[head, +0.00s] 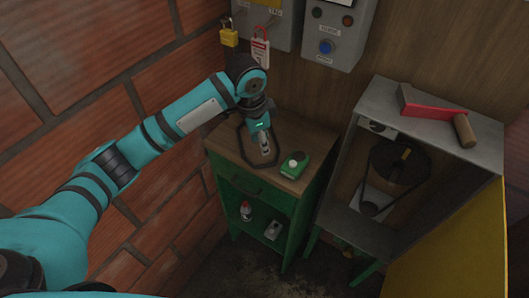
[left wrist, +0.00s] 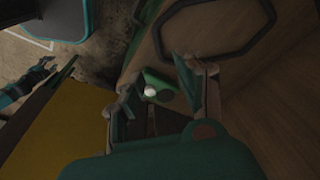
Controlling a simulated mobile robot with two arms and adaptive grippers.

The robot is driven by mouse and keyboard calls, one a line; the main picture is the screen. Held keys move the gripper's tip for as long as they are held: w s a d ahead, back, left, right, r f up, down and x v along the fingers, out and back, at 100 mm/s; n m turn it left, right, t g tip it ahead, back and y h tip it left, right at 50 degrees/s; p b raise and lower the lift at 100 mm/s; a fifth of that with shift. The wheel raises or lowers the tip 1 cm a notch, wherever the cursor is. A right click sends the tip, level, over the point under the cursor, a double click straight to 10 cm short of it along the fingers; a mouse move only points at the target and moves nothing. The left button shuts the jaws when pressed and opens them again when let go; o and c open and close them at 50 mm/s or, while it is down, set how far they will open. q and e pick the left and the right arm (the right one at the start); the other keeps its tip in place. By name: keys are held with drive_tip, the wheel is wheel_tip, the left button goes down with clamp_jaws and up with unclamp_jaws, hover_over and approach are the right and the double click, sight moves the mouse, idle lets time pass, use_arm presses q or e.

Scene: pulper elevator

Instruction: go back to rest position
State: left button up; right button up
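My left gripper (head: 265,148) hangs over the wooden top of the small green cabinet (head: 290,185), beside a dark angular ring lying there. In the left wrist view its two fingers (left wrist: 160,95) are apart, with nothing held between them. A green box with a white button (head: 293,165) rests on the cabinet top, to the right of the gripper and apart from it. The box also shows beyond the fingers in the left wrist view (left wrist: 152,90). My right gripper is outside the head view; a small, dark, jointed part (left wrist: 38,70) in the left wrist view seems to be it, too unclear to read.
A grey open-fronted machine housing (head: 440,130) with a belt and pulley stands right of the cabinet, its yellow door (head: 455,250) open. A red-and-wood tool (head: 435,112) lies on top. Control boxes (head: 335,30) and padlocks (head: 229,37) are above. A brick wall is at left.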

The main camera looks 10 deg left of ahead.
use_arm(q)
wheel_tip(320, 180, up, 2)
drive_tip(key=shift+s+a+r, duration=0.15)
drive_tip(key=shift+r, duration=0.05)
drive_tip(key=shift+f, duration=0.1)
idle(0.3)
